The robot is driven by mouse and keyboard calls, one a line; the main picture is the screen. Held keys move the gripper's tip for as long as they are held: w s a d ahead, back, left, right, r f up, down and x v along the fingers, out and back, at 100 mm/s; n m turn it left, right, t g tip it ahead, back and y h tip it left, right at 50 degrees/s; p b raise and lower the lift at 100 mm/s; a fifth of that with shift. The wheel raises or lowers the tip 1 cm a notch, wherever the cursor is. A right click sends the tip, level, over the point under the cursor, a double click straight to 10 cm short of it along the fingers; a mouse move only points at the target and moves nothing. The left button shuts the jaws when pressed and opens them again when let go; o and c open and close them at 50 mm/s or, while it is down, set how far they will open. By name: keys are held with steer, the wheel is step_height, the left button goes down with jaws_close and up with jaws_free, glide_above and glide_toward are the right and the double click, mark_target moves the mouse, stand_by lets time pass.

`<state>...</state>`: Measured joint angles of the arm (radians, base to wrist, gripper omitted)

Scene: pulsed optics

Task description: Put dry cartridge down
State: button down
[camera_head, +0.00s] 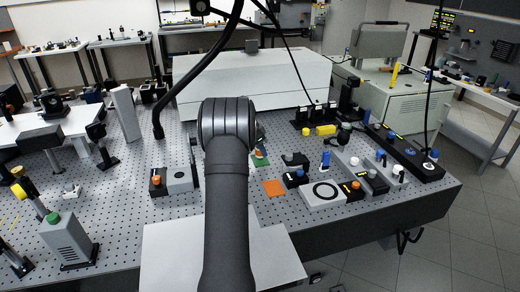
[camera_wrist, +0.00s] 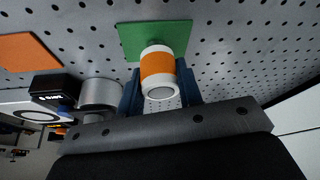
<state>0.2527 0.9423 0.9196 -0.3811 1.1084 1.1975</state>
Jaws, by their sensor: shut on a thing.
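In the wrist view, a white cartridge with an orange band (camera_wrist: 158,70) sits between the two blue fingers of my gripper (camera_wrist: 160,88), which is shut on it. The cartridge overlaps the near part of a green square pad (camera_wrist: 140,38) on the perforated table; I cannot tell whether it touches the pad. In the head view, my arm hides most of the gripper, and the cartridge's orange part (camera_head: 259,153) shows just right of the arm, over the green pad (camera_head: 262,162). An orange square pad (camera_head: 274,188) lies bare to the right.
A grey cylinder (camera_wrist: 100,94) stands close left of my gripper in the wrist view, near a black labelled block (camera_wrist: 54,90). In the head view, a white block with a black ring (camera_head: 323,195) and several small devices stand to the right. A large white box (camera_head: 250,85) stands behind.

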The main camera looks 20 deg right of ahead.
steer(key=shift+f, duration=0.1)
steer(key=c, duration=1)
jaws_free()
steer(key=v, duration=1.2)
